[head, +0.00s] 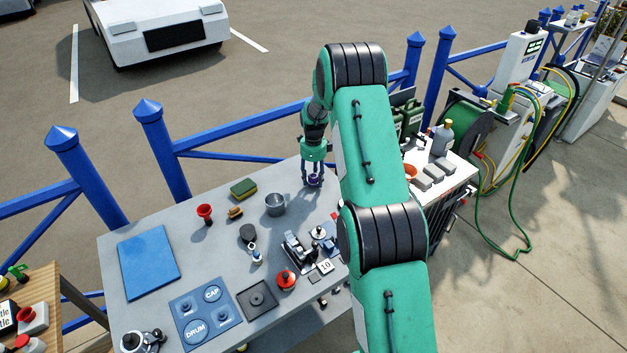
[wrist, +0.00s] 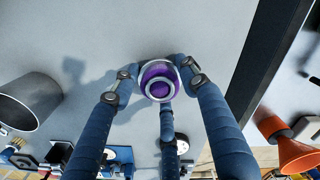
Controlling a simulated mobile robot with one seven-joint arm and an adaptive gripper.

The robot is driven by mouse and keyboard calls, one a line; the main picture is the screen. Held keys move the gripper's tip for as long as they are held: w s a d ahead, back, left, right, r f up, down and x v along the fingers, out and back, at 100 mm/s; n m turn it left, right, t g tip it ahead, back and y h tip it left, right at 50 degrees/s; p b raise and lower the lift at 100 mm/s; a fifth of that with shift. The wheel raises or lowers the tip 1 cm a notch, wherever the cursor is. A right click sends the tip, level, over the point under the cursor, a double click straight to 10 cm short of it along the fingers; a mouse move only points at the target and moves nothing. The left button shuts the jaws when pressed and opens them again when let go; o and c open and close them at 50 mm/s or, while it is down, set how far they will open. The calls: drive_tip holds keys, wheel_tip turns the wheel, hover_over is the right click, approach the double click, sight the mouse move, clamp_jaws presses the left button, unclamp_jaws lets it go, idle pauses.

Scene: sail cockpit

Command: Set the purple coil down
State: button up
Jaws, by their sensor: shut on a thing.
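The purple coil (head: 314,181) is a small round piece with a pale ring, near the far right of the grey table (head: 180,222). It also shows in the wrist view (wrist: 159,82), between my fingers. My gripper (head: 313,175) points down and is shut on the coil; the fingers also show around it in the wrist view (wrist: 160,88). A shadow falls on the table to the left in the wrist view. I cannot tell how high the coil is above the surface.
A blue mat (head: 148,262), blue CAP and DRUM tray (head: 201,315) and dark square plate (head: 257,299) lie nearer.

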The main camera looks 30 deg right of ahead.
sight(313, 175)
drive_tip(key=shift+f, duration=0.25)
drive_tip(key=o, duration=1.2)
drive_tip(key=shift+o, duration=0.2)
wheel_tip(313, 175, up, 12)
drive_tip(key=p, duration=0.2)
drive_tip(key=shift+r, duration=0.1)
